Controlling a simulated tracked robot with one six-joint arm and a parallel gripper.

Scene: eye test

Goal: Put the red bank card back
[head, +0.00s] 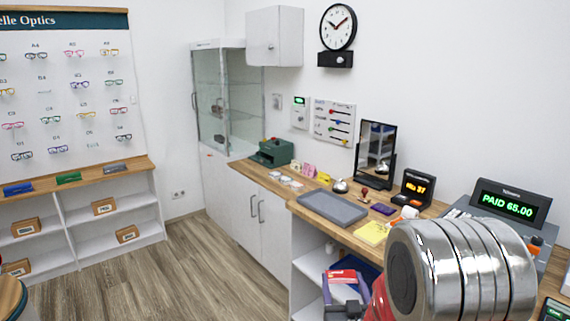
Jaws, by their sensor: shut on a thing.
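My gripper (346,302) shows small and dark at the bottom of the head view, left of the big metal cylinder of my arm. It appears shut on a small red, flat thing with pale marks, which looks like the red bank card (342,275). The card is in front of the open shelves under the counter, lower than the countertop. Blue and white parts show close around it, and I cannot tell whether they belong to something behind. My arm hides part of the counter. A till (508,205) at the right reads PAID 65.00.
A grey tray (332,208), a yellow pad (372,233), a purple item (383,209), a bell (340,187) and a small display (413,187) crowd the wooden counter (300,206). A mirror (376,150) stands behind.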

